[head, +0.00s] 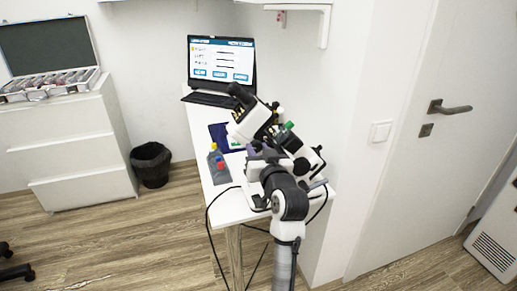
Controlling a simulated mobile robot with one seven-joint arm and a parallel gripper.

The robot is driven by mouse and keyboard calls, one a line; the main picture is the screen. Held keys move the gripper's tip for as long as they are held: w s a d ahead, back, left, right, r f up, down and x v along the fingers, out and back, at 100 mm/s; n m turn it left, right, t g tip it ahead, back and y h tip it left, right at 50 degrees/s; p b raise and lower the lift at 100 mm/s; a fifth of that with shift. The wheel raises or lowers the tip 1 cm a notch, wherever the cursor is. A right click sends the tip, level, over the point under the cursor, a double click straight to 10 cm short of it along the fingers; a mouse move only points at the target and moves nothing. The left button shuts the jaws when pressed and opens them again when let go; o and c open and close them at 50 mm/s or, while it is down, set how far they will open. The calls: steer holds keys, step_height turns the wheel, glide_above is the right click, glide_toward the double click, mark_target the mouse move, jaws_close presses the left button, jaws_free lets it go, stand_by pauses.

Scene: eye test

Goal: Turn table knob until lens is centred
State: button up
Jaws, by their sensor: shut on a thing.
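The lens-measuring instrument (246,120), white with a black eyepiece, stands tilted on the narrow white table in the head view. Black round knobs show at its lower right, one of them (301,166) close beside my arm. I cannot tell which is the table knob. My gripper (262,155) is at the near side of the instrument, at its lower part. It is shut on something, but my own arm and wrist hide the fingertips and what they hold. The lens is not visible from here.
A laptop (222,60) with a lit screen stands at the table's back. Cables hang at the table's front. The wall is close on the right; floor is open left.

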stand_by(0.3)
steer(key=o, duration=1)
steer(key=shift+c, duration=0.2)
steer(key=b+v, duration=0.3)
steer(key=v, duration=1.1)
steer(key=shift+w, duration=0.1)
